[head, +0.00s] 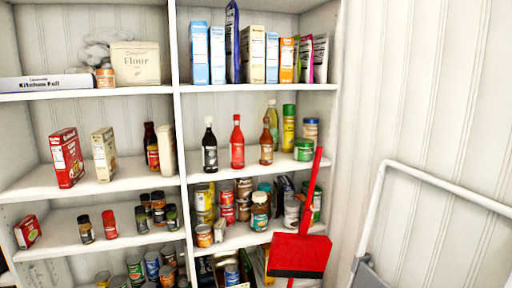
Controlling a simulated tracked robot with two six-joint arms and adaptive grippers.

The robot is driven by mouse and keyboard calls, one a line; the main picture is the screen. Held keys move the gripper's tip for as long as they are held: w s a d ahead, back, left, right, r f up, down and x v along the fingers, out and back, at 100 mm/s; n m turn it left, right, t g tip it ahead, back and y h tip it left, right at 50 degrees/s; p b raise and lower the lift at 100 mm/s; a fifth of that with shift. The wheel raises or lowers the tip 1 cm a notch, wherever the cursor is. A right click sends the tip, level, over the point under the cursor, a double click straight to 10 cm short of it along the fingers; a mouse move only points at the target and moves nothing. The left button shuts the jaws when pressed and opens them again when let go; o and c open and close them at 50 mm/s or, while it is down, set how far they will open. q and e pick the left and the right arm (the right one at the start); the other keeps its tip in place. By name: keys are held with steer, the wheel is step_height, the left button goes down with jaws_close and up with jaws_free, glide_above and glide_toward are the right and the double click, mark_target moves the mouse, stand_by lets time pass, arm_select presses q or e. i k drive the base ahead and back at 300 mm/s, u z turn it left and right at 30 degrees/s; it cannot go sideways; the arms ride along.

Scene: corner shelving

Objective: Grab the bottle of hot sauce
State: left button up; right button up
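On the middle shelf of the right-hand bay stand several bottles. A bright red bottle (237,145) with a red cap stands upright near the middle. To its right is a smaller reddish-brown bottle (266,147) with a pale label, also upright. To its left is a dark bottle (209,148) with a black-and-white label. The labels are too small to read, so I cannot tell which one is the hot sauce. Neither of my grippers shows in the head view.
A yellow-green bottle, a green-capped container (289,129) and a green jar (303,150) stand right of the bottles. A red broom or dustpan (299,256) leans before the lower shelves. A white tubular frame (425,190) stands at the right. The shelf front before the bottles is clear.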

mark_target(237, 142)
steer(key=i, duration=0.9)
steer(key=z, duration=0.05)
